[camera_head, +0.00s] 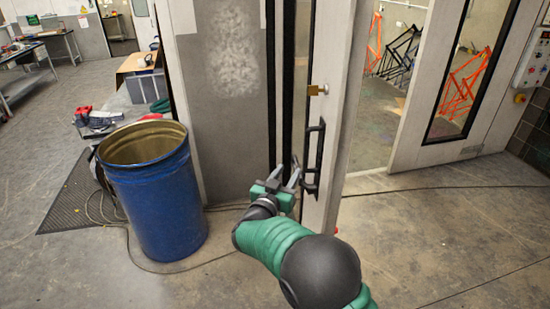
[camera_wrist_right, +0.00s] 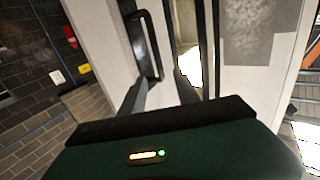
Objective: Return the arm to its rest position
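My right arm reaches forward from the bottom of the head view, with green and black links. Its right gripper (camera_head: 286,177) is in front of the booth door's edge, just left of the black door handle (camera_head: 314,158). The fingers are apart with nothing visible between them. In the right wrist view the two dark fingers of the gripper (camera_wrist_right: 160,92) are also spread, and the handle (camera_wrist_right: 147,45) is beyond them, near the left finger. Whether a finger touches the handle cannot be told. My left gripper is not in either view.
A blue barrel (camera_head: 161,200) stands on the floor left of the gripper. The booth door (camera_head: 345,110) has a brass-coloured latch (camera_head: 317,90). Orange and black frames (camera_head: 462,88) hang beyond the doorway. A cable (camera_head: 430,189) crosses the floor. The floor at the right front is clear.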

